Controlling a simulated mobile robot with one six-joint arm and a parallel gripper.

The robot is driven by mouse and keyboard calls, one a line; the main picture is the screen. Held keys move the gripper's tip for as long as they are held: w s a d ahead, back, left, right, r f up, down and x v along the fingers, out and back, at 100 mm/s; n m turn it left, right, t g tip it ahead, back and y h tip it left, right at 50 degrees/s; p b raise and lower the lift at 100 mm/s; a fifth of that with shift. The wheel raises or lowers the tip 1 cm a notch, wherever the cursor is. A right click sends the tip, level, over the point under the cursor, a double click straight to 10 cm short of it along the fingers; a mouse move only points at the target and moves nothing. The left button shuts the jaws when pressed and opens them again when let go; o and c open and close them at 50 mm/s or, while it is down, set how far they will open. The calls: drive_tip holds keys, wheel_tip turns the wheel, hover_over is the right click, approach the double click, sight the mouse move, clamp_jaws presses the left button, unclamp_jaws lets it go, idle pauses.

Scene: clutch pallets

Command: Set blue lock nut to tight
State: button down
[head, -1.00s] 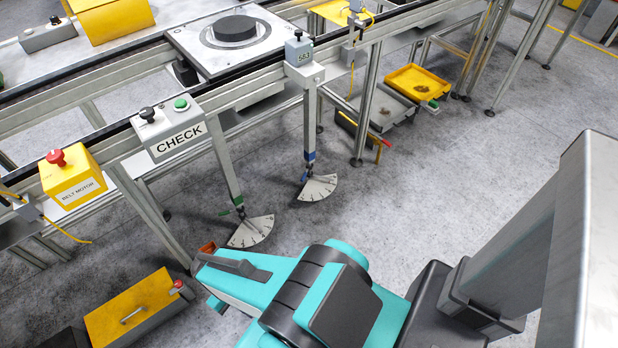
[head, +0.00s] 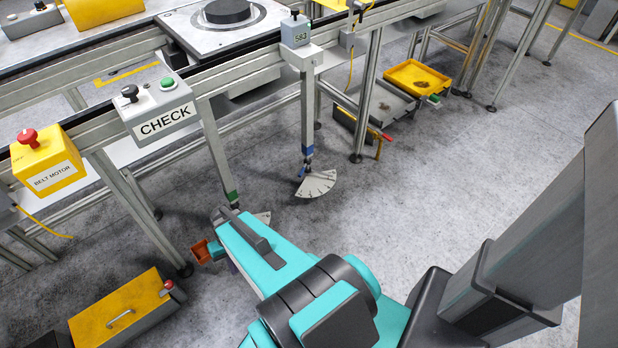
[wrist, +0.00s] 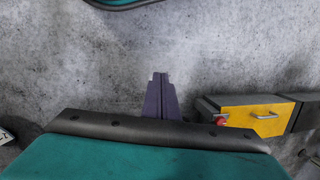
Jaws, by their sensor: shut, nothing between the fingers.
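The blue lock nut (head: 307,151) is at the lower end of a grey post hanging from the conveyor frame, in the head view. Below it is a white fan-shaped dial (head: 317,184) with dark marks; a small blue and dark part sits at its pivot. The nut's exact setting is too small to read. My gripper (wrist: 160,76) shows in the wrist view, its two purple-grey fingers together and empty over bare floor. In the head view my teal arm mostly hides it, left of and nearer than the blue nut.
A second post with a green collar (head: 232,196) stands left; my arm partly covers its dial (head: 263,217). A CHECK box (head: 160,115), a BELT MOTOR box (head: 50,165) and a yellow floor box (head: 120,310) are left. Floor right of the blue nut's dial is clear.

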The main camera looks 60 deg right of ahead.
sight(303, 171)
drive_tip(key=w+d+f+m+t+h+b, duration=0.1)
drive_tip(key=w+d+m+t+b, duration=0.15)
drive_tip(key=d, duration=0.65)
drive_tip(key=w+d+f+m+t+b, duration=0.15)
drive_tip(key=d+b, duration=0.25)
drive_tip(key=d, duration=0.5)
drive_tip(key=w+d+f+m+t+h+b, duration=0.1)
drive_tip(key=w+d+b, duration=0.15)
drive_tip(key=d, duration=0.65)
drive_tip(key=s+d+r+m+h+b, duration=0.1)
drive_tip(key=s+d+b, duration=0.2)
drive_tip(key=d, duration=0.6)
drive_tip(key=s+d+r+m+t+h+b, duration=0.1)
drive_tip(key=s+d, duration=0.3)
drive_tip(key=d, duration=0.5)
drive_tip(key=s+d+r+m+t+h+b, duration=0.1)
drive_tip(key=s+d+m+b, duration=0.2)
drive_tip(key=d, duration=0.6)
drive_tip(key=shift+s+r+h+b, duration=0.25)
drive_tip(key=shift+s+h+b, duration=0.25)
drive_tip(key=shift+b, duration=0.3)
drive_tip(key=shift+d+f+t, duration=0.1)
drive_tip(key=shift+f+t, duration=0.05)
drive_tip(key=shift+t, duration=0.15)
drive_tip(key=w+d+f+b, duration=0.2)
drive_tip(key=w+f+b, duration=0.2)
drive_tip(key=w+f, duration=0.4)
drive_tip(key=shift+w, duration=0.55)
